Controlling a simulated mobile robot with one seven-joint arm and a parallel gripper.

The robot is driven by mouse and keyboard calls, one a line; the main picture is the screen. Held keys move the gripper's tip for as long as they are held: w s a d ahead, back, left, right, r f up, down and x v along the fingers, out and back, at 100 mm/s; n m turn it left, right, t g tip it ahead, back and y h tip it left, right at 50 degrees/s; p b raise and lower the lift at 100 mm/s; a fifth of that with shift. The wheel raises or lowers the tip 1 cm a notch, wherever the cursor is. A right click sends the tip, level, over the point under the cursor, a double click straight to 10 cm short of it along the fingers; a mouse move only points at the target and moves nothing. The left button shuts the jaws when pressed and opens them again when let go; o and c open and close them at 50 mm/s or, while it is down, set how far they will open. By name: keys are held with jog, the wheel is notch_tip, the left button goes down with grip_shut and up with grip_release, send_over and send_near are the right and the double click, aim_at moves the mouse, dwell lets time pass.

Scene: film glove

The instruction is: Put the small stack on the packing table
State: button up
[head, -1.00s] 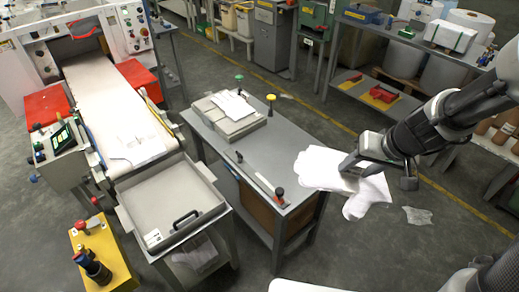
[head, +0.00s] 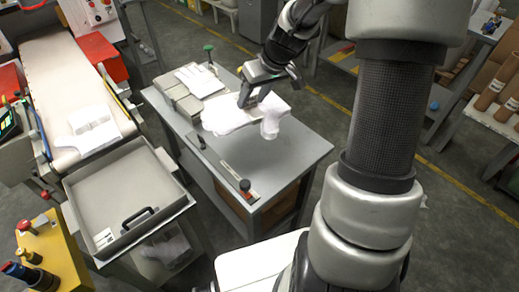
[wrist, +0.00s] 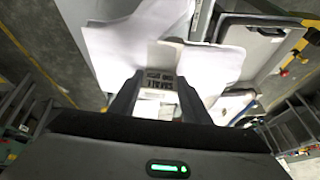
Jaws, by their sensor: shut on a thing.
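The small stack (head: 232,115) is a limp pile of thin white glove-shaped film sheets. My gripper (head: 245,100) is shut on its edge and holds it over the grey packing table (head: 290,165). One lobe hangs down at the stack's right end. A shadow lies on the tabletop below it, and it looks a little above the surface. In the wrist view both fingers of my gripper (wrist: 158,88) close on the white stack (wrist: 215,65), with a small printed label between them. Part of the table under the stack is hidden.
Grey blocks with white gloves on top (head: 197,82) lie at the table's back left. A shallow tray (head: 125,190) and a conveyor (head: 70,95) stand at the left. The table's front right is clear.

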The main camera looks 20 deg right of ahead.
jog(key=shift+n+h, duration=0.5)
jog(key=shift+n, duration=0.3)
jog(key=w+d+f+b, duration=0.4)
jog(key=f, duration=0.1)
jog(key=w+d+f+b, duration=0.1)
jog(key=w+d+f, duration=0.1)
jog(key=f, duration=0.1)
jog(key=shift+w+b, duration=0.2)
jog(key=shift+b, duration=0.2)
jog(key=shift+w+d+f+b, duration=0.1)
jog(key=shift+f+b, duration=0.4)
jog(key=shift+f, duration=1.95)
jog(key=shift+w+d+f+b, duration=0.1)
jog(key=shift+f+b, duration=0.35)
jog(key=shift+f, duration=2)
jog(key=shift+f, duration=0.1)
jog(key=shift+f, duration=0.15)
jog(key=o, duration=1.4)
